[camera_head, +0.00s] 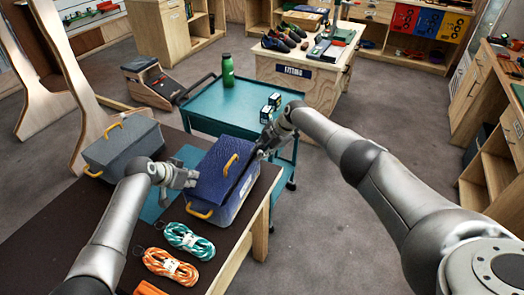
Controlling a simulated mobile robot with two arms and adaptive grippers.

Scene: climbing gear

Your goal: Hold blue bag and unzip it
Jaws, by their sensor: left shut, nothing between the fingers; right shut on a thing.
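The blue bag (212,172) lies on the dark table, with a dark blue top, a paler grey-blue side and yellow handles. My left gripper (192,178) is shut and empty at the bag's left side, close to its top. My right gripper (264,152) is shut at the bag's far right corner, on a small part of the bag that its fingers hide. The zip itself is too small to make out.
A grey bag (122,147) with yellow handles stands left on the table (100,215). Teal rope (188,240) and orange rope (170,267) coils lie in front. A teal cart (235,107) with a green bottle (228,70) and small boxes stands behind.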

